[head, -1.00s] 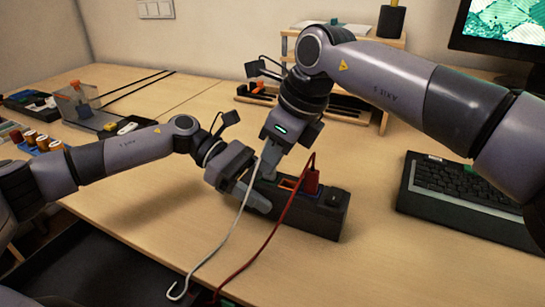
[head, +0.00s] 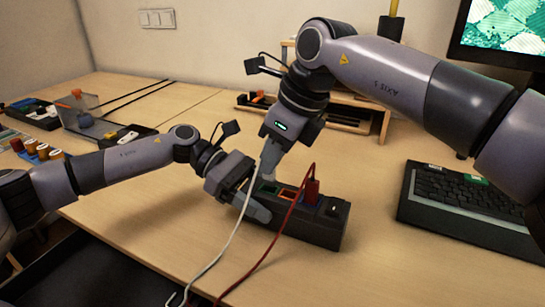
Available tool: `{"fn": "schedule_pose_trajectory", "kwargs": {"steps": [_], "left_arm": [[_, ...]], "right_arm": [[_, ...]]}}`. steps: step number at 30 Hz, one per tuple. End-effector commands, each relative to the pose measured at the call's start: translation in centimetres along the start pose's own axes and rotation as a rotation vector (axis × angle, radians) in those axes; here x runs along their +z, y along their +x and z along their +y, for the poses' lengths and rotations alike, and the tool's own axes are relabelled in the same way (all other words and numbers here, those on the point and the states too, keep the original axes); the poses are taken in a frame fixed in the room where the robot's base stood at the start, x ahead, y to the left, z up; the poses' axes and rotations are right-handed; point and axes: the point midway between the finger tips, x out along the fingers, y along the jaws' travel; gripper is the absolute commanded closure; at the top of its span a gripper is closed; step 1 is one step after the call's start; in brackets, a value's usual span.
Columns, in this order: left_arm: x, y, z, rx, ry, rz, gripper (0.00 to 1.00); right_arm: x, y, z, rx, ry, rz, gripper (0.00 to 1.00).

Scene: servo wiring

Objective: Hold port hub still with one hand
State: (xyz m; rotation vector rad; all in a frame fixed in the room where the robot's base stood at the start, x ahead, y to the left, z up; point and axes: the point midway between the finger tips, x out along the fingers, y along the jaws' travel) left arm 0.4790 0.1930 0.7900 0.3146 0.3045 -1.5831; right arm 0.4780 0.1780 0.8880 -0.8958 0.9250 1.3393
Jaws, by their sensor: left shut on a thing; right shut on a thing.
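The port hub (head: 318,228) is a long dark box on the table, with a green-edged port (head: 269,187) and an orange-edged port (head: 286,194) on top. A red plug (head: 312,189) stands in it near the right end, with a red cable (head: 268,252) running down toward the front. My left gripper (head: 256,207) is shut on the hub's left end. My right gripper (head: 268,168) is shut just above the hub's left part. A white cable (head: 232,240) hangs from near its fingertips; the plug end between the fingers is hard to make out.
A dark keyboard (head: 465,205) lies to the right of the hub. A wooden shelf (head: 375,120) stands behind my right gripper. Spools (head: 35,150) and trays sit at the far left. The table in front of the hub is clear apart from the cables.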

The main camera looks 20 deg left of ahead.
Motion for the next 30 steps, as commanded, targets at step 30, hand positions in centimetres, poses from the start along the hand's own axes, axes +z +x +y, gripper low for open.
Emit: {"fn": "schedule_pose_trajectory", "kwargs": {"steps": [30], "left_arm": [[0.0,0.0,0.0,0.001,0.000,0.000,0.74]], "right_arm": [[1.9,-3.9,0.3,-0.001,-0.007,-0.003,1.00]]}}
